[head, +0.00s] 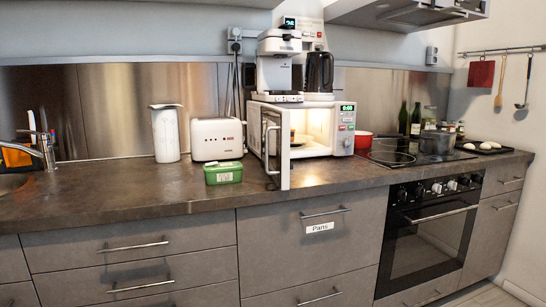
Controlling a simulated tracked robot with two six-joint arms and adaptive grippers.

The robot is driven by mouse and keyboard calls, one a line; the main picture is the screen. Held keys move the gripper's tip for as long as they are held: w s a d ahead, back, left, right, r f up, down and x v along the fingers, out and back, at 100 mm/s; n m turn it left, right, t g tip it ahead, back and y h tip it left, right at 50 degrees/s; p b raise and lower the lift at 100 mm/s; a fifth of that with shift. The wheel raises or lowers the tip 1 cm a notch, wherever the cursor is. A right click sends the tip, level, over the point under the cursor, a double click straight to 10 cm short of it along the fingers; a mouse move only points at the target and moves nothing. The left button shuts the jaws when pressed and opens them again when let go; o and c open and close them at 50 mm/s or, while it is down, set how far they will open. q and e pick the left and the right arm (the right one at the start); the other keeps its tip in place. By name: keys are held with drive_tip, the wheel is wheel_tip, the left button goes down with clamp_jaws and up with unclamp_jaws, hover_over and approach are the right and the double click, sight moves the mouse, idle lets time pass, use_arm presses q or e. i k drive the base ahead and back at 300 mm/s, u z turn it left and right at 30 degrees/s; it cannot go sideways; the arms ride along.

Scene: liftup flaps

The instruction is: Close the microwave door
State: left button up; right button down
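The white microwave (345,128) stands on the counter, its lit inside showing. Its door (285,155) is open, hinged on the left and swung out toward me, so it shows nearly edge-on. Neither of my grippers is in view.
A green box (223,173) sits on the counter just left of the open door. Behind it are a white toaster (216,138) and a white jug (165,135). A coffee machine (279,65) and a dark kettle (319,72) stand on the microwave. A red pot (363,140) is to its right.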

sight(275, 140)
drive_tip(key=u, duration=0.05)
drive_tip(key=i, duration=1)
drive_tip(key=z, duration=0.1)
